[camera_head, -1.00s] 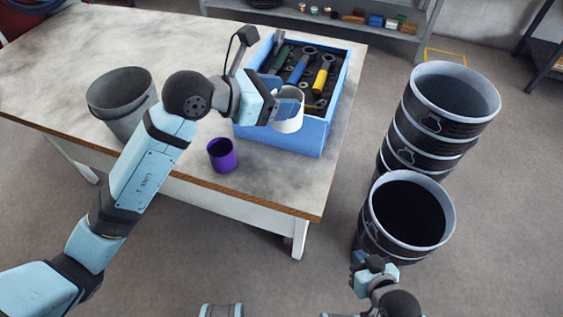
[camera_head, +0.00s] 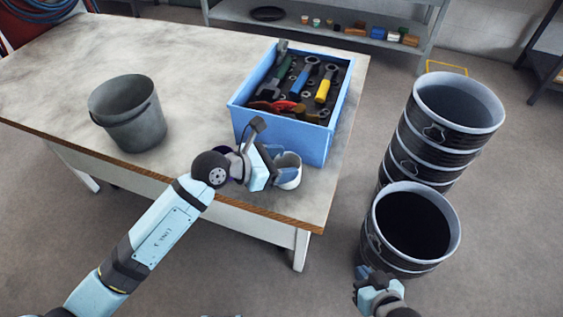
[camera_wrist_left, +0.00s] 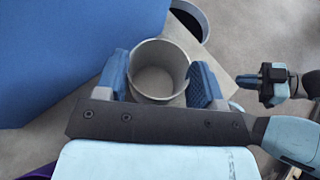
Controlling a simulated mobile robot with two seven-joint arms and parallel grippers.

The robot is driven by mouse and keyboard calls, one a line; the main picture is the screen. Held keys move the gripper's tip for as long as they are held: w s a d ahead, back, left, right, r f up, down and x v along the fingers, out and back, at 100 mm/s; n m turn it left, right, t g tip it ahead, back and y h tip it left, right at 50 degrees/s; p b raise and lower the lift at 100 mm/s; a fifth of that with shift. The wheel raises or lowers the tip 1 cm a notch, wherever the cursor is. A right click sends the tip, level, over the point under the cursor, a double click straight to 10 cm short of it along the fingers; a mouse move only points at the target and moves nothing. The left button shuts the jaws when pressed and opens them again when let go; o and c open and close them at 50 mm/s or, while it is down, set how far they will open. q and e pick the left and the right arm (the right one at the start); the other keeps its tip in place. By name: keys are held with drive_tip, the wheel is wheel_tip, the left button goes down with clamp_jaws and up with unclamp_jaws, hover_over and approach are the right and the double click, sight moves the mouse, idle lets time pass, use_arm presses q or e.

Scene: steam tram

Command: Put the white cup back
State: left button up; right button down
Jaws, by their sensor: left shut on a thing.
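The white cup (camera_head: 289,178) is in my left gripper (camera_head: 276,168), in front of the blue toolbox near the table's front right corner. In the left wrist view the cup (camera_wrist_left: 158,72) sits upright between the two blue fingers (camera_wrist_left: 160,85), which are shut on it. I cannot tell whether its base touches the table (camera_head: 200,60). My right gripper (camera_head: 376,284) is low, beside the front black bucket, and its jaws are too small to read.
A blue toolbox (camera_head: 262,128) full of tools stands behind the cup. A grey bucket (camera_head: 130,118) is at left on the table. Black buckets (camera_head: 412,225) stand on the floor at right. A purple cup (camera_wrist_left: 38,172) is mostly hidden by my left wrist.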

use_arm(q)
drive_tip(key=shift+f, duration=0.15)
drive_tip(key=o, duration=0.9)
drive_tip(key=shift+o, duration=0.2)
